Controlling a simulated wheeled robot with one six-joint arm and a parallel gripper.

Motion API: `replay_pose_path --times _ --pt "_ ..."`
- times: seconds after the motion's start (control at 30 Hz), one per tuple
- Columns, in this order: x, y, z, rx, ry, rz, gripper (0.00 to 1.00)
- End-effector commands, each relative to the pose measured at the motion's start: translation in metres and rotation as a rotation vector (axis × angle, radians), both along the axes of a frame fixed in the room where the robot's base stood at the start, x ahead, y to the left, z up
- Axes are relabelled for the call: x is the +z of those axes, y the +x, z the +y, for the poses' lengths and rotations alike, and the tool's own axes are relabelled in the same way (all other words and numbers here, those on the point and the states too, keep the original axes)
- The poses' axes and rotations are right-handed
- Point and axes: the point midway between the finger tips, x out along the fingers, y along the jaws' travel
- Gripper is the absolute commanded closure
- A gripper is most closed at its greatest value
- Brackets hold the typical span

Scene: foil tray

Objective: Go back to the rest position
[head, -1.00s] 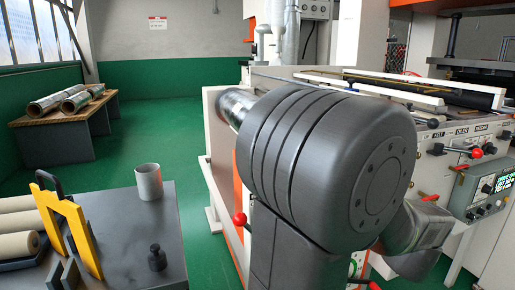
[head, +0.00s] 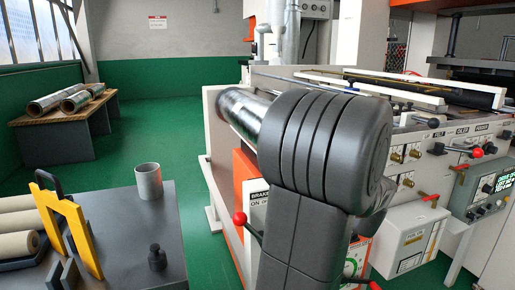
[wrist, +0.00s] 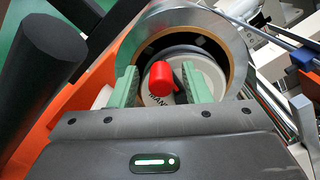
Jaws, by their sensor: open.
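My gripper (wrist: 163,85) is open in the wrist view, its two green-padded fingers apart. A red knob (wrist: 161,76) on a pale round face with partly hidden lettering shows between and beyond the fingers. I cannot tell whether anything touches the pads. Behind it is the open end of a shiny foil roll (wrist: 222,45) with a brown core. In the head view the foil roll (head: 243,113) sits on the machine, partly hidden by my arm. My gripper is hidden there.
The machine (head: 222,150) fills the right side, with a red-knobbed lever (head: 240,218) near my arm. A grey table (head: 120,230) at left carries a mug (head: 149,181), a dark weight (head: 157,257) and a yellow frame (head: 75,240). Green floor between is clear.

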Motion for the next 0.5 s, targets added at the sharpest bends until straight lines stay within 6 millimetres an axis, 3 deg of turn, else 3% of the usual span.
replay_pose_path --times 0.03,0.5 --pt "0.0089 -0.0005 -0.0012 -0.002 0.021 0.007 0.57" --pt "0.0179 0.0001 -0.0046 -0.002 0.206 0.075 0.57"
